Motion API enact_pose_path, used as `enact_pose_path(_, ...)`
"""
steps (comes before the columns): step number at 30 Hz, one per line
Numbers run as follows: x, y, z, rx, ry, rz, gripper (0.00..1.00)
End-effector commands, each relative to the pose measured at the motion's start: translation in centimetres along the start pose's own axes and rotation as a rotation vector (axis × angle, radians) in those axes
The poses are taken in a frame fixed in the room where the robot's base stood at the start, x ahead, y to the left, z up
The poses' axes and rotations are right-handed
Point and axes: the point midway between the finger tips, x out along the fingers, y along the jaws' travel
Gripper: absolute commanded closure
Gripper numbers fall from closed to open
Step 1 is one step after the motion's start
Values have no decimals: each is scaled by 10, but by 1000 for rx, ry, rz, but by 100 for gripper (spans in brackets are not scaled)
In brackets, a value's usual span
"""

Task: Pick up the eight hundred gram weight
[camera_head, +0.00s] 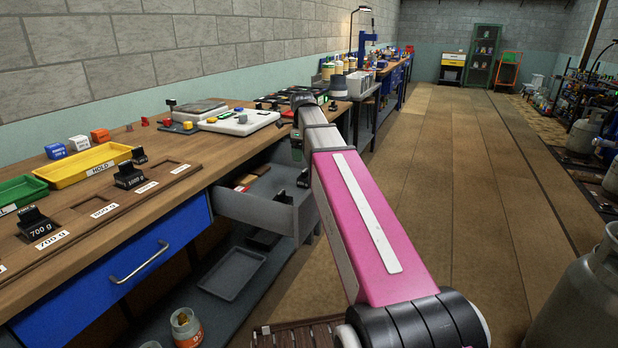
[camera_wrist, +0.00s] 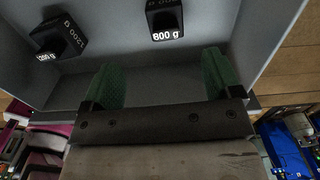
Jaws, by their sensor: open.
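In the wrist view, a black weight (camera_wrist: 165,20) with a white label that appears to read 800 g sits in a grey open drawer (camera_wrist: 135,72). My gripper (camera_wrist: 160,62) is open and empty. Its two green fingers are apart, and the weight is beyond the fingertips, slightly right of centre, not touching them. A second black weight (camera_wrist: 62,36) marked 1200 g lies to its left. In the head view the drawer (camera_head: 250,211) is pulled out below the bench, and my arm hides part of it. I cannot tell there which dark block is the 800 g one.
The wooden bench holds a labelled weight board with a 700 g weight (camera_head: 38,228) and another black weight (camera_head: 129,176). A yellow tray (camera_head: 85,167), green tray (camera_head: 22,190) and scale (camera_head: 238,122) are also there. Drawer walls surround the weights.

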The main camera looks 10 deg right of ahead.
Motion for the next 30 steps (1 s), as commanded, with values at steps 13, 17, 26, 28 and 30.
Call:
enact_pose_path(13,51,0,-1,0,0,1,16)
enact_pose_path(17,57,-1,-1,0,0,1,16)
enact_pose_path(26,88,-9,-6,1,1,2,16)
enact_pose_path(28,97,-8,-6,1,1,1,16)
enact_pose_path(30,103,-8,-6,0,1,1,16)
